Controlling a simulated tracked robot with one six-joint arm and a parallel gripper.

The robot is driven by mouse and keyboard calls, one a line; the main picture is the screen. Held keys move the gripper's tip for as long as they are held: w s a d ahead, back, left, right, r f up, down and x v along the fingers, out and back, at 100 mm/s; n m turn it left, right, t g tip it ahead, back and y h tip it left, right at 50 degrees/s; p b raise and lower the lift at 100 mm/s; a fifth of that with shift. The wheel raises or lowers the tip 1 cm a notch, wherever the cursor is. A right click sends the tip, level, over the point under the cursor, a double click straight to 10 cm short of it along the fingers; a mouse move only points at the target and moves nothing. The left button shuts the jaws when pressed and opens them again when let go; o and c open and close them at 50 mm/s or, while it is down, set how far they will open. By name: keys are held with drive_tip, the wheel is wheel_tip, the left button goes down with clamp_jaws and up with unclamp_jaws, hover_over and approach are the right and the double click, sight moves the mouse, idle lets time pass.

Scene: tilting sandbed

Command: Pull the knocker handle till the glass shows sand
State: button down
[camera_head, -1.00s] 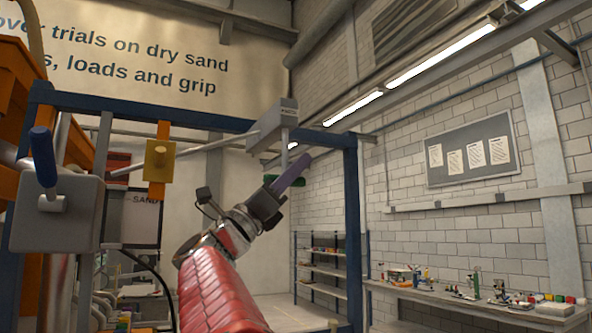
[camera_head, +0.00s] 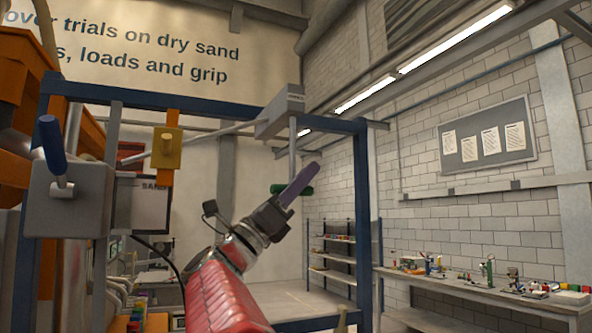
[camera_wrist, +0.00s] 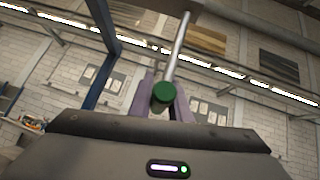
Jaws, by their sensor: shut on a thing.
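The knocker handle is a green bar (camera_head: 307,191) on a thin metal rod (camera_head: 292,150), below a grey housing (camera_head: 281,112) on the blue frame. My gripper (camera_head: 304,176) has its purple fingers across the bar and is shut on it. Green shows on both sides of the fingers. In the wrist view, the green end of the handle (camera_wrist: 163,92) sits between the purple fingers, with the rod rising behind it.
The blue frame (camera_head: 362,220) stands around the handle. At left are a grey box with a blue lever (camera_head: 52,145) and a yellow block (camera_head: 167,148) on an orange post. A cluttered bench (camera_head: 470,285) and shelves (camera_head: 331,255) are farther right.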

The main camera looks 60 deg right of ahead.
drive_tip(key=shift+d+f, duration=0.1)
drive_tip(key=shift+f, duration=0.3)
drive_tip(key=c, duration=2)
unclamp_jaws()
drive_tip(key=shift+c, duration=0.2)
drive_tip(key=o, duration=0.4)
drive_tip(key=shift+r, duration=0.1)
drive_tip(key=v, duration=1.4)
drive_tip(key=shift+s, duration=0.1)
